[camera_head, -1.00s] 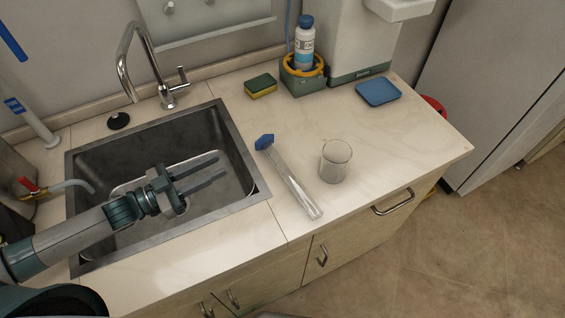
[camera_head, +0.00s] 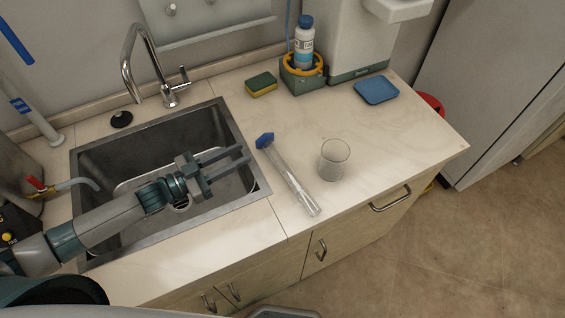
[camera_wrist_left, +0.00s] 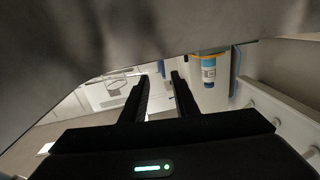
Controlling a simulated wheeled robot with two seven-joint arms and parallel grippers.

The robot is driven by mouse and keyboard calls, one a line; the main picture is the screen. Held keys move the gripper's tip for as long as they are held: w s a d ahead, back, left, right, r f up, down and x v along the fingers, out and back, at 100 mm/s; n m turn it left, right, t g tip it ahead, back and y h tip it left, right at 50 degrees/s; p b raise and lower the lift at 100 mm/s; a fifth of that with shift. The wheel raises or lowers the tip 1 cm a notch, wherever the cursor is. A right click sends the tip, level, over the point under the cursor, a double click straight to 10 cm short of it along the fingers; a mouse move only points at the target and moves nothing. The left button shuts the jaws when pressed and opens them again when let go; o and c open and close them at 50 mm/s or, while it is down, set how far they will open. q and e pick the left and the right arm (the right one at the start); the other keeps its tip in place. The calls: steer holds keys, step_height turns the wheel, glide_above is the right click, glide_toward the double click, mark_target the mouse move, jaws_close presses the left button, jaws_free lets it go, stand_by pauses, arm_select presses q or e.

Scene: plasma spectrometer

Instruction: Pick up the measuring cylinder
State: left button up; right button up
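The measuring cylinder (camera_head: 291,183) is clear with a blue foot (camera_head: 265,140). It lies on its side on the counter, just right of the sink, foot toward the back. My left gripper (camera_head: 243,155) is over the right part of the sink, its fingers apart and pointing right toward the cylinder. It is close to the cylinder in the picture but not touching it, and nothing is between the fingers. In the left wrist view the two dark fingers (camera_wrist_left: 159,90) are also apart and empty. My right gripper is in neither view.
A clear beaker (camera_head: 334,160) stands right of the cylinder. The metal sink (camera_head: 258,187) and faucet (camera_head: 133,62) are at left. A sponge (camera_head: 261,84), a bottle (camera_head: 304,45) in a green holder and a blue tray (camera_head: 376,90) stand farther back.

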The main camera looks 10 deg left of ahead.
mark_target(256, 146)
arm_select(q)
steer(key=w+d+p, duration=0.2)
steer(key=w, duration=0.1)
steer(key=shift+d+f, duration=0.25)
steer(key=shift+f, duration=0.1)
steer(key=shift+w+d+f, duration=0.1)
steer(key=shift+w+d, duration=0.1)
steer(key=shift+d, duration=0.1)
jaws_close()
